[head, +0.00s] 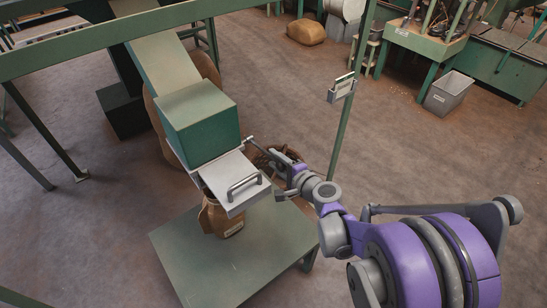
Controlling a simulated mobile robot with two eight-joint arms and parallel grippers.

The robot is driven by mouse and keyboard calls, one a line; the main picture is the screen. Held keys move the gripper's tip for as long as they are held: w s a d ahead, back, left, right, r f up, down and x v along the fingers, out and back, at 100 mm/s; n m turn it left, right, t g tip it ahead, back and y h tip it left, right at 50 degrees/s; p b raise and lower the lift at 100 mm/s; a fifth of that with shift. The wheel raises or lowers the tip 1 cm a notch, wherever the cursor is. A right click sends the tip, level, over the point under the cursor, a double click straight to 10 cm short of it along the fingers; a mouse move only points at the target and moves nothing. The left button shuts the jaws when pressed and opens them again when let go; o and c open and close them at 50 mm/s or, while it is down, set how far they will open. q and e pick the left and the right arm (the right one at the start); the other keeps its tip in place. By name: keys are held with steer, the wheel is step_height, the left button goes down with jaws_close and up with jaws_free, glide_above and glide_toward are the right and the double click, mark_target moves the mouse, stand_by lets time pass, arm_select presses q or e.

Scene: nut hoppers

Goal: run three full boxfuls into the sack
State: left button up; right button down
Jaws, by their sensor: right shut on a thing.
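A green box (202,122) sits at the foot of a sloping chute (165,62). Under it a pale metal slide plate (218,172) with a bar handle (245,186) juts out toward the front. A brown sack (212,217) with a pale label hangs or stands below the plate, its upper part hidden by it. My right gripper (265,152) is at the right side of the box, shut on a thin lever (250,139) there; its fingers are small and partly unclear. The box's contents are hidden. My left gripper is out of view.
A green table (250,250) stands below the sack. A green post (346,120) with a card holder (341,88) rises right of my gripper. A brown basket-like thing (258,156) is partly hidden behind my gripper. A grey bin (448,93) stands far right; floor between is clear.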

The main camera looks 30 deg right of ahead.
steer(key=shift+s+f+b, duration=0.1)
steer(key=shift+f+b, duration=0.75)
steer(key=shift+f, duration=0.6)
steer(key=c, duration=0.8)
jaws_free()
steer(key=o, duration=0.3)
steer(key=shift+w+f, duration=0.1)
steer(key=shift+w, duration=0.1)
steer(key=shift+o, duration=0.2)
steer(key=shift+s, duration=0.15)
steer(key=a+p+v, duration=0.1)
steer(key=v, duration=0.9)
steer(key=shift+s+d+r, duration=0.2)
steer(key=shift+s+d, duration=0.1)
steer(key=shift+d, duration=0.2)
